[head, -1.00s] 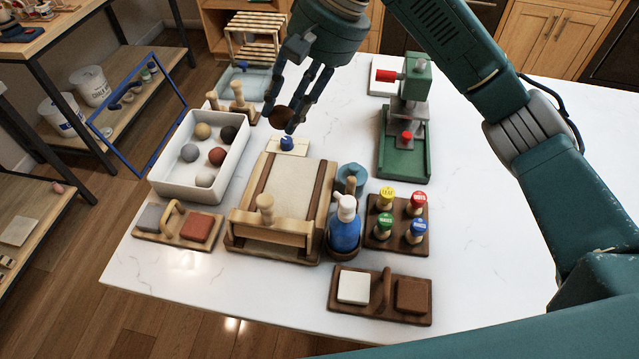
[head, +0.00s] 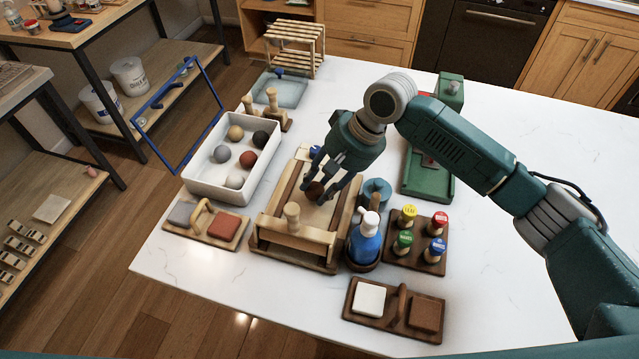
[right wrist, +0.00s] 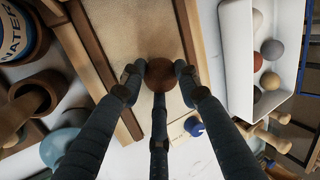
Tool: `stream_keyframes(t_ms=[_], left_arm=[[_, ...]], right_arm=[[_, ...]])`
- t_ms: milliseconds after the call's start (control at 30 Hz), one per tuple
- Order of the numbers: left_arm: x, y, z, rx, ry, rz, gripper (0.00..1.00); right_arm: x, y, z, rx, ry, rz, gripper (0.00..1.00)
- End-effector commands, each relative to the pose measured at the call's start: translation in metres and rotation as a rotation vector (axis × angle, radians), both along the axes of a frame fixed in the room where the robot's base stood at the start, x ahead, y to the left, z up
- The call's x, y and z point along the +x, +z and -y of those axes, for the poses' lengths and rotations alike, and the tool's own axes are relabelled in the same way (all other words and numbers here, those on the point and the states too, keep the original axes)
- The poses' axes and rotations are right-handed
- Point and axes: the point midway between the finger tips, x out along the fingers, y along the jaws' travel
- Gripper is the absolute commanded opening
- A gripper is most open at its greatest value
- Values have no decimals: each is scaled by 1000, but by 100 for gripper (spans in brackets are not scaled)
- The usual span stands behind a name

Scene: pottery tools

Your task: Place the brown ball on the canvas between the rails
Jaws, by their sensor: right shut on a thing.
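The brown ball (head: 315,190) is between the fingers of my right gripper (head: 322,186), which is shut on it. It also shows in the right wrist view (right wrist: 160,74), with the fingers (right wrist: 160,88) around it. The ball is over the beige canvas (right wrist: 145,30), between the brown rails (right wrist: 88,55) of the wooden roller board. I cannot tell whether the ball touches the canvas. The wooden roller frame (head: 296,232) stands across the near end of the board. My left gripper is not in view.
A white tray (head: 205,193) of several balls stands left of the board. A blue spray bottle (head: 365,242) and a rack of coloured stamps (head: 428,262) stand to the right. A green press (head: 427,185) is behind them. Two block holders are at the near side.

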Motion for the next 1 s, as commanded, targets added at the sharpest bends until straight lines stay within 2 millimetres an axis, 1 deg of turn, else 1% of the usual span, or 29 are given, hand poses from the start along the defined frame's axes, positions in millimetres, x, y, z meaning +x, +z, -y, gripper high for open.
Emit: stream_keyframes(t_ms=[100, 367, 400, 500, 833, 933, 1000], left_arm=[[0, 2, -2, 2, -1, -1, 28], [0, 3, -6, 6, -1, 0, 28], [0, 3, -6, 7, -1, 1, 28], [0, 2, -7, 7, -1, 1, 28], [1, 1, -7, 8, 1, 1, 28], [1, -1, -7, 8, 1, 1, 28], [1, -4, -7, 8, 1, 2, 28]], right_arm=[[0, -6, 0, 2, 0, 2, 5], [0, -7, 0, 2, 0, 0, 5], [0, -8, 0, 1, 0, 0, 34], [0, -8, 0, 1, 0, 0, 51], [1, -6, 0, 1, 1, 3, 51], [1, 2, 4, 2, 0, 5, 51], [1, 12, 8, 4, -1, 4, 51]])
